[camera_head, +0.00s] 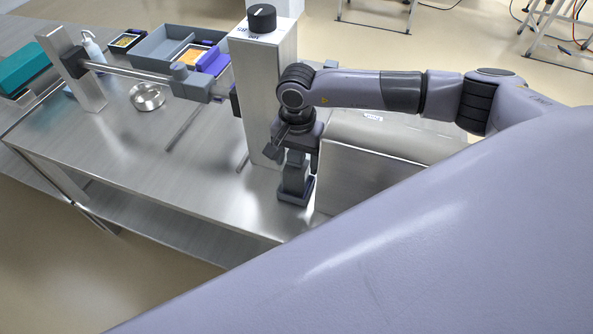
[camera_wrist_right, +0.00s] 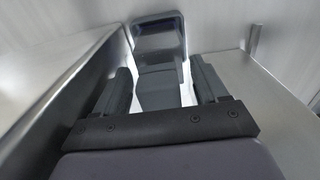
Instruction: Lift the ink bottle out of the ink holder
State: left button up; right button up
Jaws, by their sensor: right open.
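My right gripper (camera_head: 296,146) points down beside the steel column, at the right part of the steel bench. Its two fingers are apart in the right wrist view (camera_wrist_right: 163,88). Below it a dark grey ink bottle (camera_head: 294,178) stands upright in the low grey ink holder (camera_head: 297,196) on the bench. In the wrist view a grey block, seemingly the bottle (camera_wrist_right: 158,93), lies between the fingers; I cannot tell whether they touch it. The holder (camera_wrist_right: 158,40) shows beyond the fingertips. My left gripper is not in view.
The steel column (camera_head: 258,95) with a black knob stands close left of my right gripper. A steel housing (camera_head: 375,165) stands close right. A metal bowl (camera_head: 147,97), a white pump bottle (camera_head: 92,47) and grey trays (camera_head: 160,47) are farther left. The front-left bench top is clear.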

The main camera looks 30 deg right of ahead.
notch_tip(320, 180, down, 2)
jog(key=shift+f, duration=0.1)
jog(key=c, duration=1)
jog(key=shift+r, duration=0.25)
